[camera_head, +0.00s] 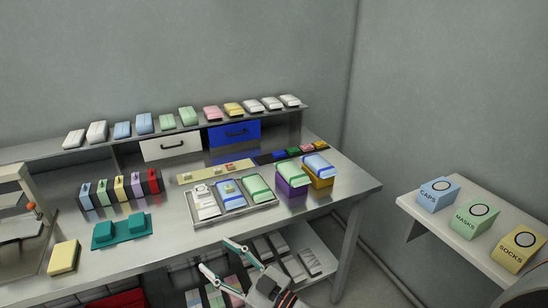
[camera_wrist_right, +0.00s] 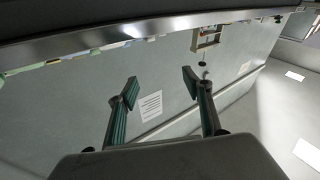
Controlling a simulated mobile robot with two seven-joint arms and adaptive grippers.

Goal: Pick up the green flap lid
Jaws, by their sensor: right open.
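A small green piece (camera_head: 293,152), which looks like the green flap lid, lies on a dark strip (camera_head: 264,160) at the back right of the bench, between a blue and a red piece. It is too small to make out its shape. My right gripper (camera_head: 219,256) is open and empty at the bench's front edge, well in front of the strip. In the right wrist view, its two fingers (camera_wrist_right: 160,88) stand wide apart with nothing between them. I cannot pick out the lid in that view. My left gripper is not in view.
A metal tray (camera_head: 235,221) with packs lies between my gripper and the strip. Purple (camera_head: 291,188) and orange (camera_head: 320,182) boxes with packs stand right of it. A teal holder (camera_head: 121,240) is at left. The bench's front edge (camera_wrist_right: 130,32) crosses the wrist view.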

